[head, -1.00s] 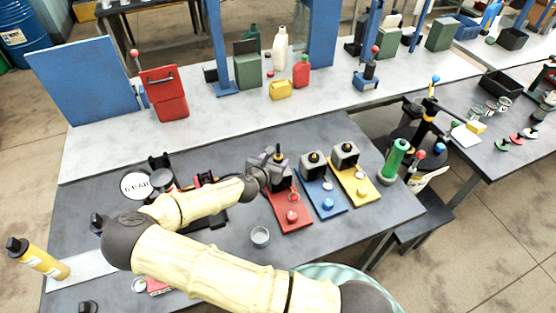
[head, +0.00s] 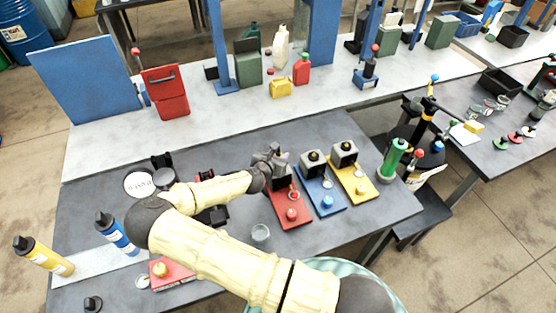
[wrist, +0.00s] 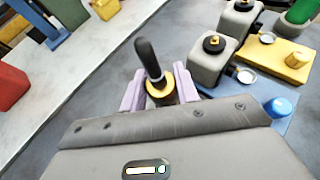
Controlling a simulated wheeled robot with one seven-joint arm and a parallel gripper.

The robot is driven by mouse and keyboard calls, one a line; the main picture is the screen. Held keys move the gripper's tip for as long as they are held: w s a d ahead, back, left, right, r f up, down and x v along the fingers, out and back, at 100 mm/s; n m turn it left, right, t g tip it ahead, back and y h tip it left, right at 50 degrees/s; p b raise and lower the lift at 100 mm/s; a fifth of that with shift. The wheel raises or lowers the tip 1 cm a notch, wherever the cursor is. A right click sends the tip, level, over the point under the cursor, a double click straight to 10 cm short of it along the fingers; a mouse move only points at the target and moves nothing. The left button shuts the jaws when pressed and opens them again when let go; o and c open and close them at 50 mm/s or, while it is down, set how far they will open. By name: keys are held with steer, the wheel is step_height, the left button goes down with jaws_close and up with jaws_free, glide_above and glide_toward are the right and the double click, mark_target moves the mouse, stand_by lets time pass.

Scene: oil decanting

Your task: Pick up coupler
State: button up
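The coupler (wrist: 152,68), with a black handle and a brass ring, stands between the two pale purple fingers of my gripper (wrist: 160,90) in the wrist view. The fingers lie close on both sides of the ring. I cannot tell whether they press on it or leave a small gap. The coupler's lower end is hidden behind my gripper body. In the head view, my gripper (head: 283,156) is over the back end of the red station plate (head: 294,212) and hides the coupler there.
To the right stand the blue station (head: 318,200) and the yellow station (head: 366,190), each with a grey block. A green cylinder (head: 393,158) stands beyond them. Blue (head: 116,234) and yellow (head: 45,256) bottles are at the left.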

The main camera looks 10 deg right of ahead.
steer(key=c, duration=0.5)
step_height(320, 180, up, 10)
steer(key=b, duration=0.3)
stand_by(0.6)
